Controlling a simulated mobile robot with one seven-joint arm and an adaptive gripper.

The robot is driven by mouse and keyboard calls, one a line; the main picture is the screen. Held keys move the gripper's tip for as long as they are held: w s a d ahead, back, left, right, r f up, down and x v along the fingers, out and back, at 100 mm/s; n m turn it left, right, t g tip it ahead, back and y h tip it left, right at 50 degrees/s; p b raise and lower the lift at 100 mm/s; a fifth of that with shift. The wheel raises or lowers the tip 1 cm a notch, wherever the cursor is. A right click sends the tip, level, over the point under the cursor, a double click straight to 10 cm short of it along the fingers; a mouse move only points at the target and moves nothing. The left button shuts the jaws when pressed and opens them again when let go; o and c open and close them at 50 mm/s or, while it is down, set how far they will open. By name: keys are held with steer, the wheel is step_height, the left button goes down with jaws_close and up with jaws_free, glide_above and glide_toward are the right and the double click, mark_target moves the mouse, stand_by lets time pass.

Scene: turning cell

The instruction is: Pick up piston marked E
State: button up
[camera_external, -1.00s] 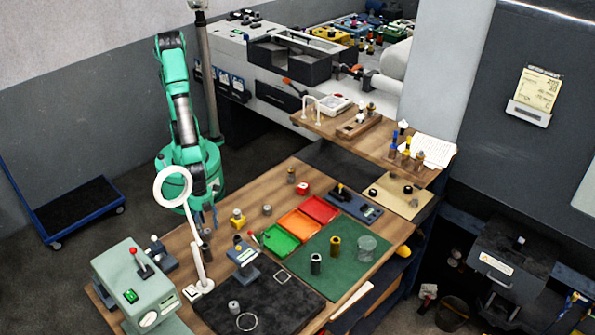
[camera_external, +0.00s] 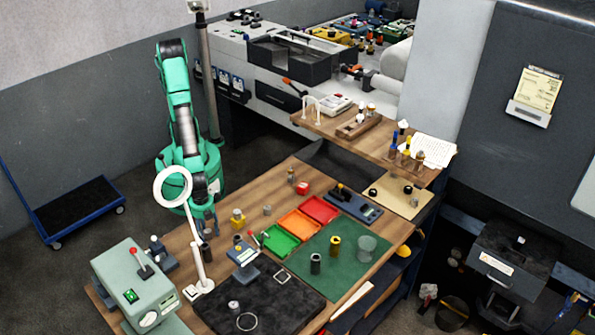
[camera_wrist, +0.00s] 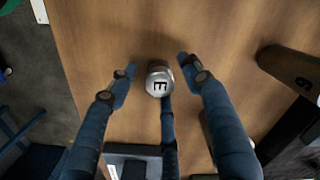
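The piston marked E (camera_wrist: 159,80) shows in the wrist view as a round silver top with a dark letter E, seen from above over the wooden table. My gripper (camera_wrist: 157,72) is open, with blue fingers to the left and right of the piston and a third finger just below it in the picture. Gaps show between the piston and the side fingers. The piston's lower body is hidden beneath its top. In the external view my gripper (camera_external: 208,222) is low over the table's left part, partly hidden by the white ring lamp, and the piston cannot be made out there.
In the external view the ring lamp (camera_external: 173,187) and a grey-green machine (camera_external: 132,285) stand close by. Coloured trays (camera_external: 299,224) and a green mat (camera_external: 330,272) lie farther right.

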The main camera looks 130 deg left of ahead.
mark_target(207, 230)
jaws_close()
steer(key=shift+r, duration=0.1)
steer(key=shift+r, duration=0.45)
steer(key=r, duration=0.2)
steer(key=shift+s+a+r+p, duration=0.15)
steer(key=shift+s+r+p, duration=0.1)
steer(key=shift+r+p, duration=0.1)
steer(key=s+a, duration=0.2)
steer(key=s, duration=0.2)
steer(key=s+a+p, duration=0.1)
steer(key=s+a, duration=0.1)
steer(key=s, duration=0.3)
steer(key=s+a+r, duration=0.1)
steer(key=s+a, duration=0.1)
steer(key=s, duration=0.3)
steer(key=shift+a+r, duration=0.1)
steer(key=shift+a, duration=0.2)
